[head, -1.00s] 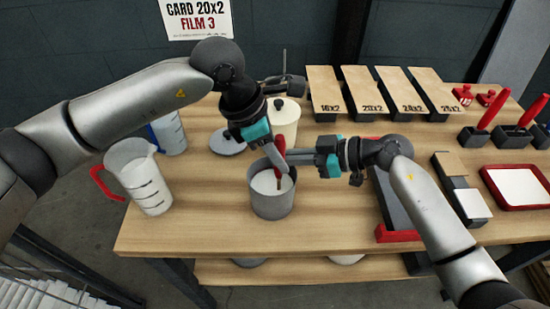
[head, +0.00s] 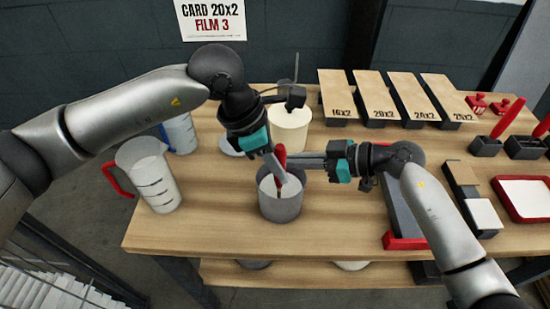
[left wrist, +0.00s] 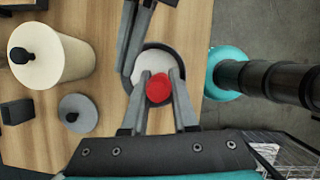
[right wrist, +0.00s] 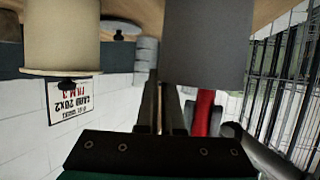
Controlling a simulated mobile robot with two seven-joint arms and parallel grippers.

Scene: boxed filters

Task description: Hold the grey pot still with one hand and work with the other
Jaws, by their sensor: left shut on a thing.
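The grey pot (head: 281,208) stands on the table near its front edge, with white contents in it. My left gripper (head: 270,160) is over the pot, pointing down, shut on a red-handled tool (left wrist: 159,88). The tool's lower end is in the pot, and its tip is hidden. In the left wrist view the red end sits between the two fingers, above the white contents (left wrist: 132,74). My right gripper (head: 300,160) comes in from the right at the pot's back rim. Its fingers look closed on the pot wall; the pot (right wrist: 207,45) also shows in the right wrist view.
A cream canister (head: 289,130) stands behind the pot, with a grey lid (left wrist: 78,114) beside it. A clear jug with a red handle (head: 150,175) stands left. A red-ended dark tray (head: 405,243) lies right. Labelled boards (head: 378,95) line the back.

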